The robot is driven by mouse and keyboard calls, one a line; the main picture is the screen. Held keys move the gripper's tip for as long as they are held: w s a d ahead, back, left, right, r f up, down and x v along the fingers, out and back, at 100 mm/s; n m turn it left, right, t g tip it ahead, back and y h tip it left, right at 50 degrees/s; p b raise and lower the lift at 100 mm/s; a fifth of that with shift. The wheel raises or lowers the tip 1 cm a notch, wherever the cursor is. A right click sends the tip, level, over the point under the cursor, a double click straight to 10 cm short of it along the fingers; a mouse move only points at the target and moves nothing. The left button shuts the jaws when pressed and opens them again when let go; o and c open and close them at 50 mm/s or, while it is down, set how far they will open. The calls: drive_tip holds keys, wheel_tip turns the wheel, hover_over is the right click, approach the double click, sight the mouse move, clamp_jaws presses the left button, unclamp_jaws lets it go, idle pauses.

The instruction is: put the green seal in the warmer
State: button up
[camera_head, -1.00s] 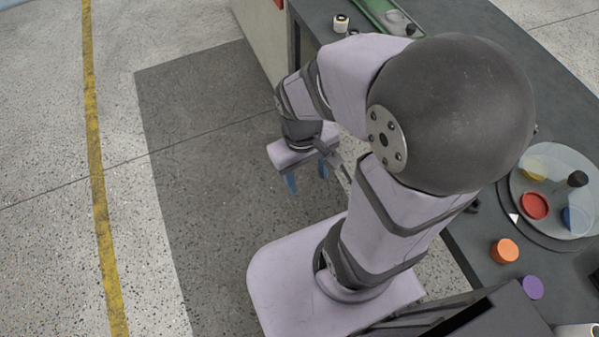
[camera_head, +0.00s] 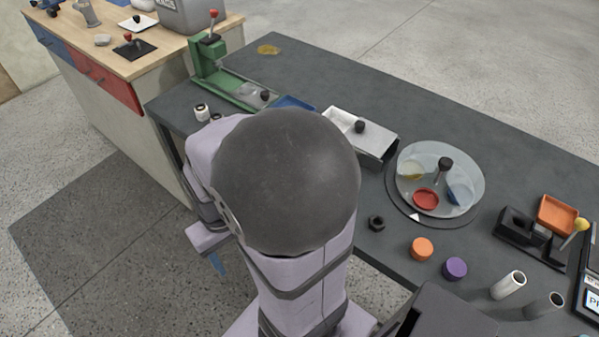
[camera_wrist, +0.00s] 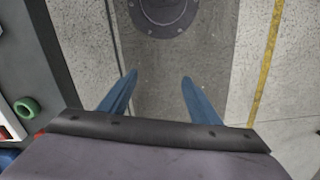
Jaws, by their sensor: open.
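The green ring-shaped seal (camera_wrist: 27,108) lies on the dark table top at the left of the wrist view. In the head view I cannot see it; my arm covers part of the table. My gripper (camera_wrist: 160,88) is open and empty, its two blue fingers pointing down over the floor, apart from the seal. In the head view its blue fingertip (camera_head: 217,265) shows left of my arm. A silver-white box with a black knob (camera_head: 360,127) stands on the table and may be the warmer; I cannot tell for sure.
On the table are a green press (camera_head: 215,60), a round clear-topped turntable (camera_head: 405,192), an orange cap (camera_head: 421,249), a purple cap (camera_head: 455,268) and a black nut (camera_head: 376,223). A wooden-topped cabinet (camera_head: 100,52) stands at the back left. Floor below my gripper is clear.

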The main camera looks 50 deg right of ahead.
drive_tip(key=d+r+m+p, duration=0.1)
drive_tip(key=d+m+p, duration=0.1)
drive_tip(key=d, duration=0.5)
drive_tip(key=s+d+r+m+p, duration=0.1)
drive_tip(key=d+m+p, duration=0.1)
drive_tip(key=d, duration=0.5)
drive_tip(key=s+d+r+m+t+p, duration=0.1)
drive_tip(key=d+m+p, duration=0.1)
drive_tip(key=d+m, duration=0.2)
drive_tip(key=shift+d+r+p, duration=0.2)
drive_tip(key=shift+d, duration=0.6)
drive_tip(key=shift+d+r+p, duration=0.15)
drive_tip(key=shift+d+p, duration=0.05)
drive_tip(key=shift+d, duration=0.55)
drive_tip(key=shift+w+d+n+t+h, duration=0.25)
drive_tip(key=shift+w+d+h, duration=0.1)
drive_tip(key=shift+w+d, duration=0.55)
drive_tip(key=shift+w+d+n+t+h, duration=0.35)
drive_tip(key=shift+w+d, duration=0.3)
drive_tip(key=shift+d, duration=0.45)
drive_tip(key=shift+w+d+n+t+h, duration=0.2)
drive_tip(key=shift+w+d+h, duration=0.2)
drive_tip(key=shift+w+d, duration=0.5)
drive_tip(key=shift+s+d+f, duration=0.1)
drive_tip(key=shift+s, duration=0.05)
drive_tip(key=shift+p+x, duration=0.55)
drive_tip(key=shift+x, duration=1.95)
